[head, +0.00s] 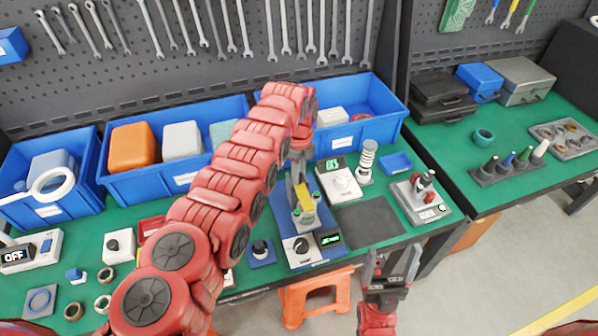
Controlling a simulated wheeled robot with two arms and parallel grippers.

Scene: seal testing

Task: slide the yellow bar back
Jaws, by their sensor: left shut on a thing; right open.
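The yellow bar (304,211) is on a small blue-based device (299,259) near the front edge of the green bench. The device has a black dial and a dark display with green digits. My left gripper (300,186) reaches down from above and is shut on the yellow bar; its fingers hide part of the bar. My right gripper (390,268) is open and empty, in front of the bench edge, to the right of the device.
Blue bins (180,190) stand along the back of the bench. A white device (339,183) and a coiled post (367,160) stand behind right. A dark mat (368,222) lies bare to the right, beside a grey device (422,203). An orange stool (318,293) stands below.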

